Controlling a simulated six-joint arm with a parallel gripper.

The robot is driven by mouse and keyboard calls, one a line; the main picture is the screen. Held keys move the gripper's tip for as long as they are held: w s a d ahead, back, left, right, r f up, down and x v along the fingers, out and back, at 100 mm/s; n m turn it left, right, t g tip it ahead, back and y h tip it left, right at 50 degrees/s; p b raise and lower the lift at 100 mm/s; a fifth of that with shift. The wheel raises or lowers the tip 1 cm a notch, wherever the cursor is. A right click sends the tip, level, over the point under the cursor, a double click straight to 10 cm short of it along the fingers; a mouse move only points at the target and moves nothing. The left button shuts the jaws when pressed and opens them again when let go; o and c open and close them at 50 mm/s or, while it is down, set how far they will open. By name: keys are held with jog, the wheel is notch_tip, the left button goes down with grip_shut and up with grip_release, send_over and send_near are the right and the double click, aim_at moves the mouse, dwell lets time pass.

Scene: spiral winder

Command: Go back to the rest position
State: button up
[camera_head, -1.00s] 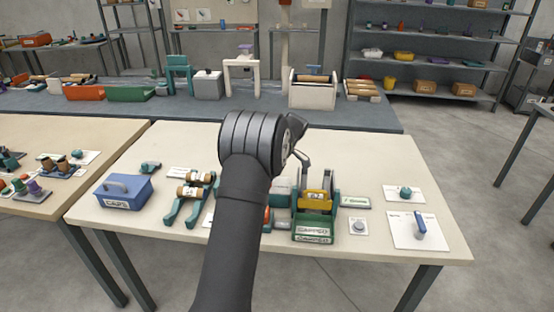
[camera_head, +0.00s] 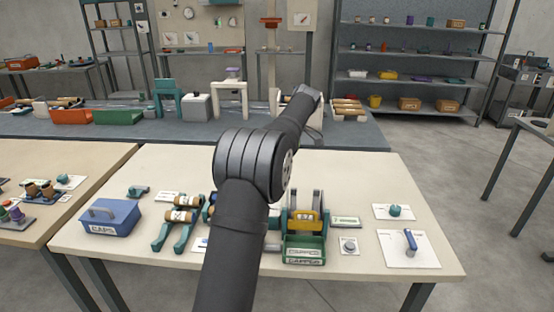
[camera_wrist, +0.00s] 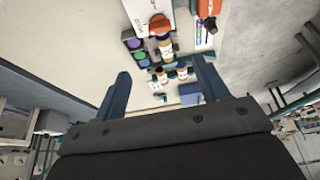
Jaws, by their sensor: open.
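My gripper (camera_wrist: 160,95) shows in the wrist view with its two dark blue fingers spread apart and nothing between them. In the head view my dark arm rises from the bottom middle and its forearm reaches up and to the right over the table; the gripper itself is hidden there. The cream work table (camera_head: 360,180) lies below the arm. The green and yellow capper (camera_head: 304,222) stands on it just right of the arm, and is apart from it.
A blue caps box (camera_head: 110,216) and a teal stand with rolls (camera_head: 178,226) are left of the arm. A blue-handled lever on a white plate (camera_head: 410,242) and a teal knob (camera_head: 395,210) are at the right. A grey bench (camera_head: 355,137) with several fixtures stands behind.

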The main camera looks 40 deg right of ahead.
dwell(0.5)
jog(key=x, duration=1.7)
jog(key=shift+w+a+f, duration=0.1)
jog(key=shift+w+f, duration=0.05)
